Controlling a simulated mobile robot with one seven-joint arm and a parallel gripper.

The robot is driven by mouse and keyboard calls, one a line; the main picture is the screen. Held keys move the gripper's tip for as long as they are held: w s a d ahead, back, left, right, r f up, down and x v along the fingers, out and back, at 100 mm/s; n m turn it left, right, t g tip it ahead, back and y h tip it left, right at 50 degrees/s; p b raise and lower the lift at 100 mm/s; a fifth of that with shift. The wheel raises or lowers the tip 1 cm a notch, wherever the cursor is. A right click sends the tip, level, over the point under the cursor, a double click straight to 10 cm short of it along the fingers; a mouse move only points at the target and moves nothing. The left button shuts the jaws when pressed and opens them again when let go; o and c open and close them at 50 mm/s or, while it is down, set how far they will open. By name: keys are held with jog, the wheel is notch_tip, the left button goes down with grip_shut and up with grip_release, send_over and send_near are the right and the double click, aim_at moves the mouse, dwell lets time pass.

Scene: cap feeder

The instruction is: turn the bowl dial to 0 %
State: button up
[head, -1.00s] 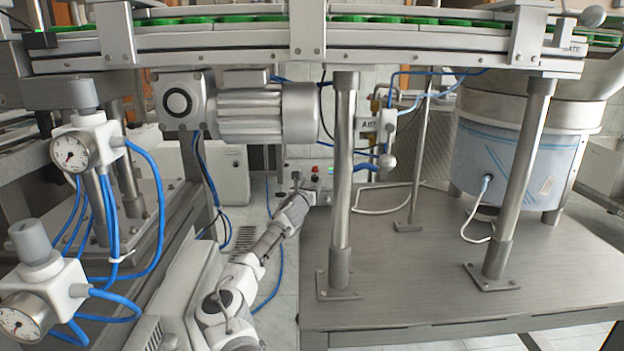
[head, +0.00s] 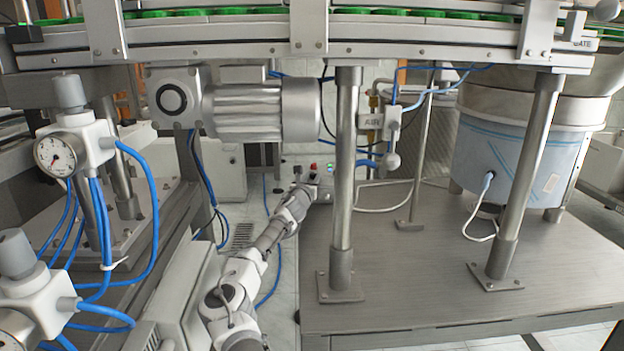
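A small grey control box (head: 326,188) with a red button (head: 313,166) and a small green light stands beyond the arm, near the left edge of the metal table. A dial on it is too small or hidden to make out, so I cannot read its setting. My gripper (head: 304,178) is at the far end of my arm and overlaps the left part of the box. I cannot tell whether it touches the box, or whether its fingers are open or shut. The bowl feeder (head: 520,148) stands at the right on the table.
A conveyor (head: 220,40) with green caps crosses above. A motor (head: 255,112) hangs above the arm. A steel post (head: 344,190) stands right of the arm. Gauges with blue hoses (head: 150,200) are at the left. The table top (head: 420,270) is mostly bare.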

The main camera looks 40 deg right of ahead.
grip_shut()
jog(key=shift+s+n+t, duration=0.1)
jog(key=shift+n+t, duration=0.2)
jog(key=shift+s+d+n+t+y, duration=0.15)
jog(key=shift+d+n+t+y, duration=0.05)
jog(key=shift+n+t+y, duration=0.55)
jog(key=shift+s+d+n+t+y, duration=0.15)
jog(key=shift+n+t+y, duration=0.4)
jog(key=shift+t+y, duration=0.3)
jog(key=n+t+y, duration=0.2)
jog(key=y, duration=0.1)
jog(key=shift+d+r+n+y, duration=0.1)
jog(key=shift+d+n+y, duration=0.05)
jog(key=shift+n+y, duration=0.2)
jog(key=shift+s+d+n+t+y, duration=0.1)
jog(key=shift+n+t+y, duration=0.7)
jog(key=shift+y, duration=0.35)
jog(key=o, duration=0.6)
grip_release()
